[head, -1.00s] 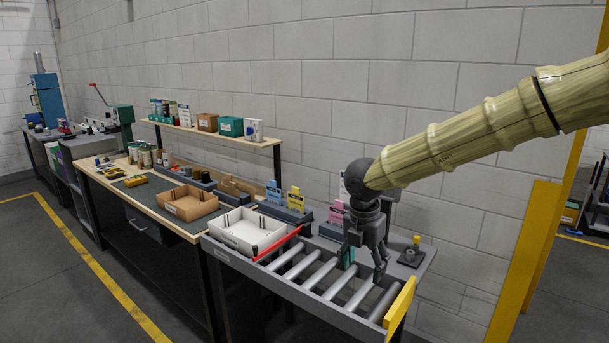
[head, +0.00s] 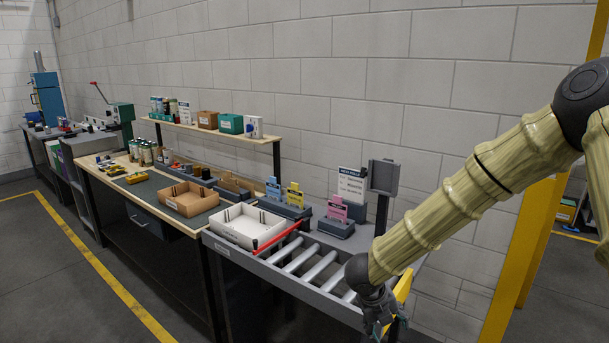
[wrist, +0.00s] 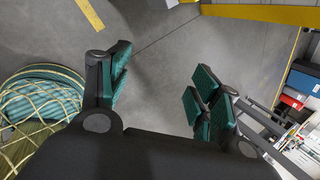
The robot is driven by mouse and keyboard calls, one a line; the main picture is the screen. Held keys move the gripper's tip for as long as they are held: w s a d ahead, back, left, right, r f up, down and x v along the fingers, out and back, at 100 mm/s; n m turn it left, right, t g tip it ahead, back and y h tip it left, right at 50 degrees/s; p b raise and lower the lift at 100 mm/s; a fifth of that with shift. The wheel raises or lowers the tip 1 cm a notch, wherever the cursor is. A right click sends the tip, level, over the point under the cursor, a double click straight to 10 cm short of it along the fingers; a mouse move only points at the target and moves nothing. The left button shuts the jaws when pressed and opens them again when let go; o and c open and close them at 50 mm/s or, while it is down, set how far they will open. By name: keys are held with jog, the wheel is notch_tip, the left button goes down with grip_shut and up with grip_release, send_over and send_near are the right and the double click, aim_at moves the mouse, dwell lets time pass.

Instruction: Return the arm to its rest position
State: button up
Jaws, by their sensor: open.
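My arm reaches in from the right of the head view, in a bamboo-like cover. My gripper (head: 380,318) hangs at its end, in front of the yellow-ended roller conveyor (head: 312,268), partly hidden by the arm and the frame's lower area. In the wrist view my gripper (wrist: 160,88) has its green-padded fingers spread wide apart, with only grey floor (wrist: 160,50) between them. It holds nothing.
A white tray (head: 243,233) and a red bar sit at the conveyor's left end. A brown tray (head: 190,207) lies on the workbench. Coloured card holders (head: 335,222) stand behind. A yellow post (head: 520,255) rises at right. The floor at left is clear.

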jog(key=s+d+f+n+t, duration=0.1)
jog(key=s+d+f+n, duration=0.1)
jog(key=s+f+n, duration=0.65)
jog(key=s+d+f+n, duration=0.1)
jog(key=s+f+n, duration=0.5)
jog(key=f+n, duration=0.5)
jog(key=s+f+n+g+y, duration=0.1)
jog(key=s+f+n, duration=0.2)
jog(key=s, duration=0.5)
jog(key=s+f+n+g+y+b, duration=0.1)
jog(key=s+f+n+y, duration=0.1)
jog(key=s+f+n, duration=0.2)
jog(key=s+a+f+n+g+y, duration=0.1)
jog(key=s+f+n, duration=0.2)
jog(key=s, duration=0.9)
jog(key=n, duration=0.3)
jog(key=shift+s+f+n+y, duration=0.2)
jog(key=shift+s+n+y, duration=0.1)
jog(key=shift+n, duration=0.05)
